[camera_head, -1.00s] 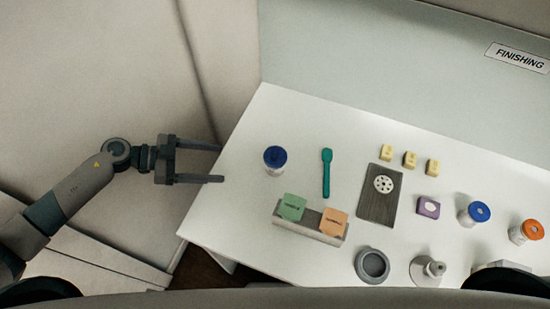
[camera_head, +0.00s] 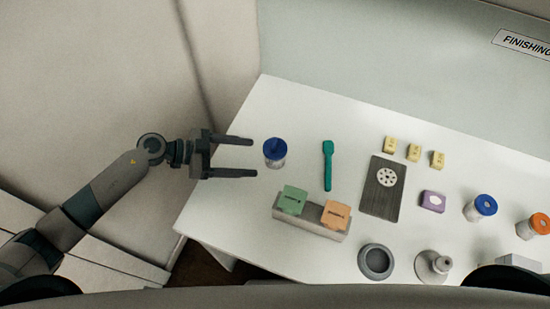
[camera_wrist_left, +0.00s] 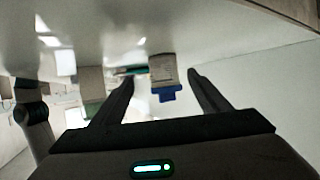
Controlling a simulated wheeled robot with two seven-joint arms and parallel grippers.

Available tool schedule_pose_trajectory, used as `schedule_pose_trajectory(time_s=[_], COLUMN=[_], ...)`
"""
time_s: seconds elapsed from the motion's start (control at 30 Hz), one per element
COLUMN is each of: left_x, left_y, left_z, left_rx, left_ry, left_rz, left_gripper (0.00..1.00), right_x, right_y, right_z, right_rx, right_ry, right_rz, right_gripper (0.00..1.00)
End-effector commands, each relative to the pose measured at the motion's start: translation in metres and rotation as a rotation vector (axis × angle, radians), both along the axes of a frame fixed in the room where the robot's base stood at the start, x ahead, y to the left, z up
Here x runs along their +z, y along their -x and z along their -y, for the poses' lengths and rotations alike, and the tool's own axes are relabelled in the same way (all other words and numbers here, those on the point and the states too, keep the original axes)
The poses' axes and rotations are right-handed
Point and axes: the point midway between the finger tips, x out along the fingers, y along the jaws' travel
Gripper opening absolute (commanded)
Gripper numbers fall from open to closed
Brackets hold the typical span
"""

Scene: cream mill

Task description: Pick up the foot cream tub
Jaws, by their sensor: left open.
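A white tub with a blue lid (camera_head: 275,153) stands upright near the left end of the white table. Its label cannot be read, so I cannot tell from print that it is the foot cream. My left gripper (camera_head: 253,157) is open and empty, just left of this tub, its two fingers pointing at it. The left wrist view shows the tub (camera_wrist_left: 162,72) upside down, ahead and between the fingers, with a small gap still visible in the head view. Two more tubs, one blue-lidded (camera_head: 481,207) and one orange-lidded (camera_head: 535,226), stand far right. My right gripper is not in view.
A teal spatula (camera_head: 328,166) lies right of the near tub. A grey holder (camera_head: 305,227) with a green block (camera_head: 292,200) and an orange block (camera_head: 336,214) stands in front. A dark board (camera_head: 381,200), a grey bowl (camera_head: 376,261) and yellow blocks (camera_head: 414,152) are farther right.

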Motion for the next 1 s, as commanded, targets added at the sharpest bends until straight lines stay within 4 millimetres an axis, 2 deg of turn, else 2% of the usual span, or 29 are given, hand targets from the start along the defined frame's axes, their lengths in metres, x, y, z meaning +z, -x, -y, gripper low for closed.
schedule_pose_trajectory(time_s=[0.03,0.2,0.67,1.0], left_x=[-0.006,-0.01,-0.011,-0.021], left_y=[-0.001,-0.004,-0.004,-0.013], left_z=[0.008,0.023,0.026,0.051], left_rx=[-0.001,0.001,0.001,-0.001], left_ry=[0.002,0.001,0.0,0.002], left_rz=[0.002,0.001,0.0,0.003], left_gripper=[0.69,0.69,0.69,0.69], right_x=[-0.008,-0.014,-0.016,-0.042], right_y=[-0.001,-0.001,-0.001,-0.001], right_z=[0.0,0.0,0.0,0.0], right_rx=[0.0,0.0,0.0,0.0], right_ry=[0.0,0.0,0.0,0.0], right_rz=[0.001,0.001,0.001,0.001], right_gripper=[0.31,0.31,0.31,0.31])
